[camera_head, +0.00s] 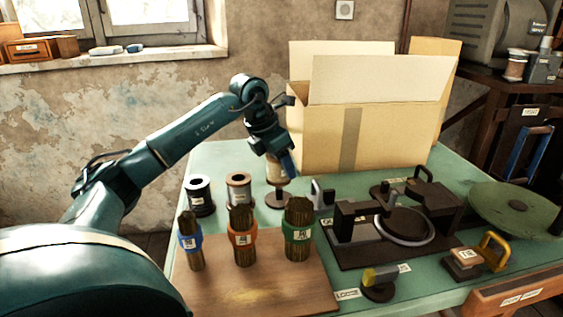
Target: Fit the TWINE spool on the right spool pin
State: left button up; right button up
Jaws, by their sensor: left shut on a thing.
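The TWINE spool (276,170) is tan, and my left gripper (275,153) is shut on it. The gripper hides its upper part, and no label on it can be read. The right spool pin (278,198), with a dark round base, is directly below the held spool. The spool is above the base; whether the pin's tip is inside it I cannot tell. A black spool (200,197) and a brown spool (239,191) stand in a row to the left. My right gripper is not in view.
Three bundles with blue (190,242), orange (241,237) and green (299,233) bands stand in front on a wooden board (250,290). An open cardboard box (390,135) stands behind. A dark press-like fixture (400,225) is to the right.

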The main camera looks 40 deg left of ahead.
pick_arm(q)
jog(key=shift+f+b, duration=0.6)
jog(key=shift+f, duration=0.6)
jog(key=shift+f+b, duration=0.4)
jog(key=shift+f, duration=0.7)
jog(key=shift+f+b, duration=0.1)
jog(key=shift+b, duration=0.2)
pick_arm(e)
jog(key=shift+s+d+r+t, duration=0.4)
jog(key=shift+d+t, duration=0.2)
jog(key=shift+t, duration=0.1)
pick_arm(q)
jog(key=o, duration=1.1)
